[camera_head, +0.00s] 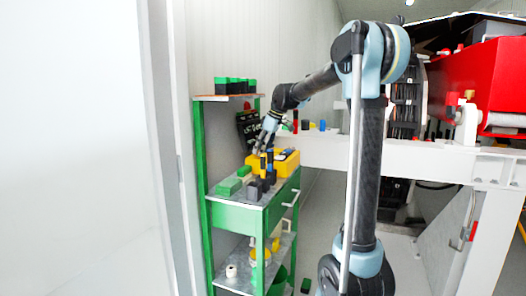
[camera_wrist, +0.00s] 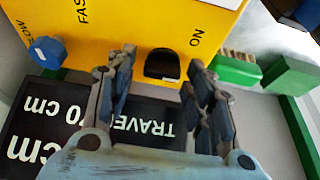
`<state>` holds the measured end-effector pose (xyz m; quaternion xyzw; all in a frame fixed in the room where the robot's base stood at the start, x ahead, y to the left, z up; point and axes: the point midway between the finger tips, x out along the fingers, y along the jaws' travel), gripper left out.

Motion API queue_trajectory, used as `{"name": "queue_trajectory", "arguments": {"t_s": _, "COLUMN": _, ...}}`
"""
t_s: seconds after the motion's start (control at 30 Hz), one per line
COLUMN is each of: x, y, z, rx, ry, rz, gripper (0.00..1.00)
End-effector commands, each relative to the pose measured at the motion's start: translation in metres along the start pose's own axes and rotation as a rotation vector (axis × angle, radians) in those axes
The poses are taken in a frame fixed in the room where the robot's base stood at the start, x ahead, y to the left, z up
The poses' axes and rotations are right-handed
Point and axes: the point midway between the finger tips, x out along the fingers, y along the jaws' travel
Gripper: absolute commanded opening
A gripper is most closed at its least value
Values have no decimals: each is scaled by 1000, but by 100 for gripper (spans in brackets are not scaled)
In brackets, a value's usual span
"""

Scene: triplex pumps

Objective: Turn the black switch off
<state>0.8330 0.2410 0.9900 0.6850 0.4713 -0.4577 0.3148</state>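The black switch (camera_wrist: 162,66) is set in the face of a yellow box (camera_wrist: 200,18) in the wrist view, with the word ON to its right. My gripper (camera_wrist: 160,80) is open, its two fingers apart on either side of the switch in that view. I cannot tell whether they touch the box. In the head view, my gripper (camera_head: 262,143) points down at the yellow box (camera_head: 287,168) on the green cart; the switch is not discernible there.
A blue knob (camera_wrist: 47,52) sits left of the switch near a FAST label. A black sign with white lettering (camera_wrist: 50,125) lies behind my fingers. Green blocks (camera_wrist: 290,76) are at the right. The green cart (camera_head: 235,216) stands beside a white beam (camera_head: 420,160).

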Motion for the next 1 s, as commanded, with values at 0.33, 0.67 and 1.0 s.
{"name": "queue_trajectory", "arguments": {"t_s": 0.33, "x": -1, "y": -1, "z": 0, "rx": -1, "ry": 0, "rz": -1, "gripper": 53}}
{"name": "queue_trajectory", "arguments": {"t_s": 0.67, "x": -45, "y": 0, "z": 0, "rx": 0, "ry": 0, "rz": -1, "gripper": 53}}
{"name": "queue_trajectory", "arguments": {"t_s": 1.0, "x": -103, "y": 0, "z": 0, "rx": 1, "ry": 0, "rz": -1, "gripper": 53}}
